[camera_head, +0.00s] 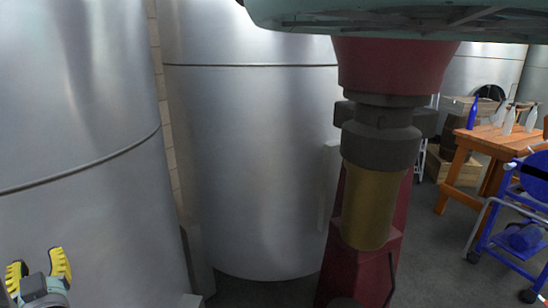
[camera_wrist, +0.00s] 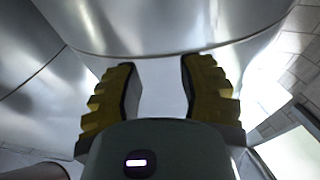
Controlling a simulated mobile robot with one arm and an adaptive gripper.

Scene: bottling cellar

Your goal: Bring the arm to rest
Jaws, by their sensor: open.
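My gripper (camera_head: 38,258) is at the lower left of the head view, in front of a large steel tank. Its two yellow ridged fingers stand apart with nothing between them. The wrist view also shows the gripper (camera_wrist: 160,72) open and empty, with the curved shiny tank surface beyond the fingers. Most of my arm is out of the head view.
Steel tanks (camera_head: 75,100) (camera_head: 250,150) fill the left and middle. A red stand (camera_head: 395,68) with a brass cylinder (camera_head: 372,208) rises at centre right. An orange table (camera_head: 490,140) with bottles and a blue cart (camera_head: 525,205) stand right. Some floor (camera_head: 430,260) is clear.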

